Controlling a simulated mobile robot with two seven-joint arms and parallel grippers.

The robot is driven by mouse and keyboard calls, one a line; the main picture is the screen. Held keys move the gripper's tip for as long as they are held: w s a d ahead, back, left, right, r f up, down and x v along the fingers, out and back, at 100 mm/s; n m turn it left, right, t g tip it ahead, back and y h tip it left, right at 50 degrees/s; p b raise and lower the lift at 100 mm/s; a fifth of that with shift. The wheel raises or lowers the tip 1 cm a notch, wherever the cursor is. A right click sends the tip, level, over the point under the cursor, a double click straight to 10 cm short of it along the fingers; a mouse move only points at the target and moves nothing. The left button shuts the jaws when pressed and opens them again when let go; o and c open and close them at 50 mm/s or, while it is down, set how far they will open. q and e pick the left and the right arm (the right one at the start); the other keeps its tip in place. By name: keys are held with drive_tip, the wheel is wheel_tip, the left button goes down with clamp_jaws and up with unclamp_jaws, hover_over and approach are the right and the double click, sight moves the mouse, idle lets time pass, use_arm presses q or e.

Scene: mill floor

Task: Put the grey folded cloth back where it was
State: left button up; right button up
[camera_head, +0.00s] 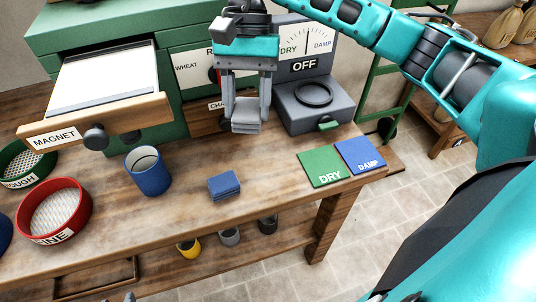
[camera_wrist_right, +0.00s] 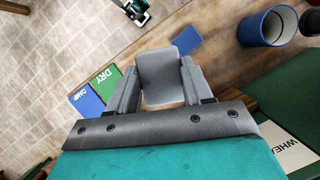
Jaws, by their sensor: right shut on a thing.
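The grey folded cloth (camera_head: 246,117) is between the fingers of my right gripper (camera_head: 247,108), which is shut on it and holds it above the back of the bench. In the right wrist view the grey cloth (camera_wrist_right: 168,78) fills the gap between both fingers. A blue folded cloth (camera_head: 224,185) lies on the bench, in front of and below the gripper. A small grey tip, apparently of my left gripper (camera_head: 130,297), shows at the bottom edge of the head view. A teal and dark part shows small at the top of the wrist view; its jaws cannot be made out.
A meter box (camera_head: 312,105) marked OFF stands just right of the right gripper. Green DRY (camera_head: 325,168) and blue DAMP (camera_head: 361,156) mats lie at the right end. A blue cup (camera_head: 148,172), red sieve (camera_head: 52,212) and open MAGNET drawer (camera_head: 96,120) are left. Bare wood surrounds the blue cloth.

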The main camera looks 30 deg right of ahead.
drive_tip(key=m, duration=0.1)
drive_tip(key=m+t, duration=0.1)
drive_tip(key=m, duration=0.1)
drive_tip(key=m+y, duration=0.1)
drive_tip(key=shift+s+d+r+m, duration=0.15)
drive_tip(key=shift+s+d+m, duration=0.2)
drive_tip(key=shift+d+m, duration=0.05)
drive_tip(key=s+d+r+m+t+b, duration=0.1)
drive_tip(key=s+d+r+m+t, duration=0.25)
drive_tip(key=m, duration=0.95)
drive_tip(key=shift+t, duration=0.85)
drive_tip(key=f+b, duration=0.1)
drive_tip(key=f, duration=0.4)
drive_tip(key=f+b, duration=0.1)
drive_tip(key=f, duration=0.4)
drive_tip(key=w+f+b, duration=0.1)
drive_tip(key=f, duration=0.4)
drive_tip(key=shift+w+d+f, duration=0.1)
drive_tip(key=shift+f, duration=0.7)
wheel_tip(320, 180, down, 3)
drive_tip(key=shift+f+b, duration=0.15)
drive_tip(key=shift+b, duration=0.3)
drive_tip(key=shift+f, duration=0.4)
use_arm(q)
drive_tip(key=shift+w+d+f+h, duration=0.15)
drive_tip(key=shift+w+d+f, duration=0.2)
drive_tip(key=shift+d+f, duration=0.15)
drive_tip(key=shift+w+d+f+h, duration=0.15)
drive_tip(key=shift+w+d+f, duration=0.2)
drive_tip(key=shift+d, duration=0.2)
